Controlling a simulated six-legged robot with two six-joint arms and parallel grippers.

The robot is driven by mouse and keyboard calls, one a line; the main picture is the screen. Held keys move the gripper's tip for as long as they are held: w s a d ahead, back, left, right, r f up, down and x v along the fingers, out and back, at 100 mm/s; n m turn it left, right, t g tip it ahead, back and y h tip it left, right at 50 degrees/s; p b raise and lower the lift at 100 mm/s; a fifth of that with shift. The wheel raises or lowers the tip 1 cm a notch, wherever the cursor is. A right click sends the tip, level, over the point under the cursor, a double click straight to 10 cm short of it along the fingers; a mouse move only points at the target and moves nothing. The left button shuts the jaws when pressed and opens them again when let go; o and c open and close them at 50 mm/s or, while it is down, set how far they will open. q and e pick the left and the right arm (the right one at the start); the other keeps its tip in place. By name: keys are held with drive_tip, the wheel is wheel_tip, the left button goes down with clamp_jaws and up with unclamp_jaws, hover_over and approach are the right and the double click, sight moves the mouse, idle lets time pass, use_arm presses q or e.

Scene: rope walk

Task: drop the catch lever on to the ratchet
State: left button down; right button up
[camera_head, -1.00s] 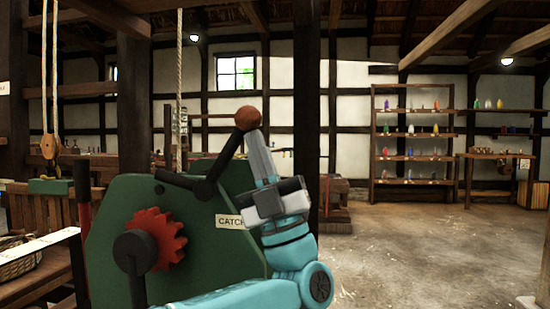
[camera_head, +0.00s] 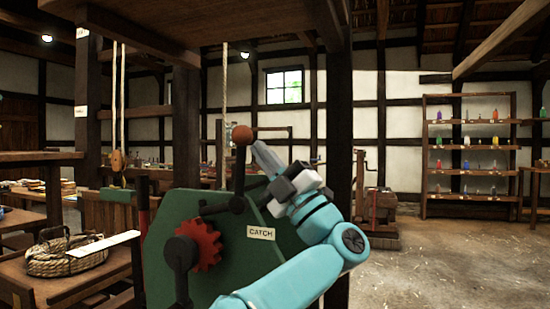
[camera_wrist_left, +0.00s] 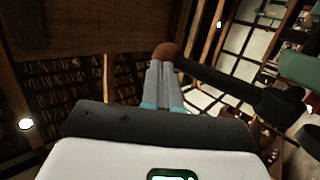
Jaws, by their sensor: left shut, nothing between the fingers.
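The catch lever has a red-brown ball knob (camera_head: 242,135) on a dark arm that stands nearly upright. Its dark pawl (camera_head: 214,209) reaches left from the pivot, with its end at the top of the red toothed ratchet (camera_head: 208,243); I cannot tell whether they touch. Both are on the green plate (camera_head: 232,285). My left gripper (camera_head: 256,147) is shut and empty, its tips at the right side of the knob. In the left wrist view the shut fingers (camera_wrist_left: 165,84) point at the knob (camera_wrist_left: 165,52), touching or nearly so. My right gripper is not in view.
A white label reading CATCH (camera_head: 261,233) is on the green plate. A dark post (camera_head: 340,130) stands behind my left arm. Open floor (camera_head: 455,265) lies to the right, before a shelf (camera_head: 425,160).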

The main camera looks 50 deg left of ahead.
use_arm(q)
drive_tip(key=shift+s+a+r, duration=0.2)
drive_tip(key=shift+s+a, duration=0.05)
drive_tip(key=shift+a, duration=0.15)
drive_tip(key=shift+s+a+r, duration=0.15)
drive_tip(key=shift+s+a, duration=0.05)
drive_tip(key=shift+a, duration=0.2)
drive_tip(key=shift+s+r, duration=0.1)
drive_tip(key=shift+s+a+r, duration=0.1)
drive_tip(key=shift+r, duration=0.05)
